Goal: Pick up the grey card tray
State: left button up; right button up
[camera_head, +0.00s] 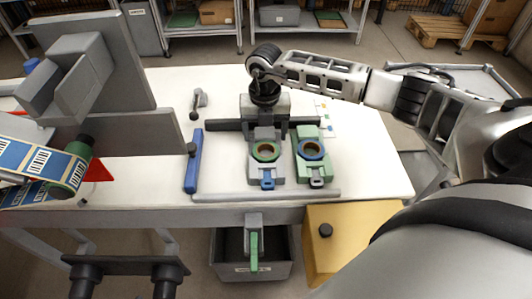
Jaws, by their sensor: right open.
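A grey tray (255,173) with a green-rimmed ring in it and a blue tab at its front lies on the white table, near the front edge. I take it for the grey card tray. My right gripper (263,125) reaches in from the right and points down at the back end of this tray. Its jaws are open and spread to left and right. The gripper body hides part of what lies behind the tray, and I cannot tell whether it touches the tray. My left gripper is not in view.
A green tray (301,173) with a blue ring stands close on the right. A blue bar (194,162) lies to the left. A grey machine (95,75) with a label reel fills the table's left. A yellow box (350,237) and a grey bin (226,268) are below the front edge.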

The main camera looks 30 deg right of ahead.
jog(key=shift+f, duration=0.2)
jog(key=c, duration=1.2)
jog(key=shift+r, duration=0.15)
